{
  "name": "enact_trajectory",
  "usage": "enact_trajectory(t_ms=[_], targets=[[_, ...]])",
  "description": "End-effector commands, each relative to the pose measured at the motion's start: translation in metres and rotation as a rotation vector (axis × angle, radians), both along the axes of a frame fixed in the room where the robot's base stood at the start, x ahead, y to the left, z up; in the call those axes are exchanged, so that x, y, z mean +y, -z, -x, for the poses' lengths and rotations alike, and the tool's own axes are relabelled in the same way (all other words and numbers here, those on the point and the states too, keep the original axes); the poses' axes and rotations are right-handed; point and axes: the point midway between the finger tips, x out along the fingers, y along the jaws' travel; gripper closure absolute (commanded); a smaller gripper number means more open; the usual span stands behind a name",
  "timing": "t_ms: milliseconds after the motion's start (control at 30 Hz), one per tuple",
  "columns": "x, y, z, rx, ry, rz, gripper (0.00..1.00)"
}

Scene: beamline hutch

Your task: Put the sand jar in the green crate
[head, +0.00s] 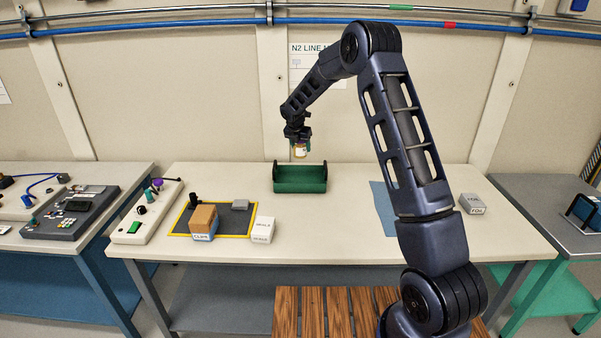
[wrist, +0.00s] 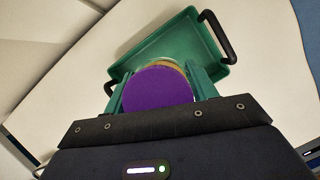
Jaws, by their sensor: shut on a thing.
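The sand jar (head: 300,152) is held upright in my gripper (head: 299,140), in the air above the green crate (head: 300,186) in the head view. In the wrist view the jar's round purple lid (wrist: 156,88) sits between the two green fingers, which are shut on it. The crate (wrist: 185,38) lies beyond and below the jar there, with a black handle at each end. The part of the crate I see looks empty; the jar and fingers hide the rest.
A yellow-edged dark mat (head: 222,219) at left holds a brown block (head: 203,218) and small items. A white box (head: 263,230) stands beside it. A blue sheet (head: 383,207) and a grey box (head: 472,204) lie at right. The table around the crate is clear.

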Motion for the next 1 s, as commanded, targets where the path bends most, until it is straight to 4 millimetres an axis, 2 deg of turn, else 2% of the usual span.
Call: enact_trajectory(t_ms=[200, 400, 700, 1000], targets=[[0.000, 0.048, 0.000, 0.002, -0.001, 0.002, 0.76], [0.000, 0.084, 0.000, 0.001, -0.001, 0.002, 0.76], [0.000, 0.102, 0.000, 0.000, 0.000, 0.000, 0.76], [0.001, 0.138, 0.000, 0.000, 0.000, 0.000, 0.76]])
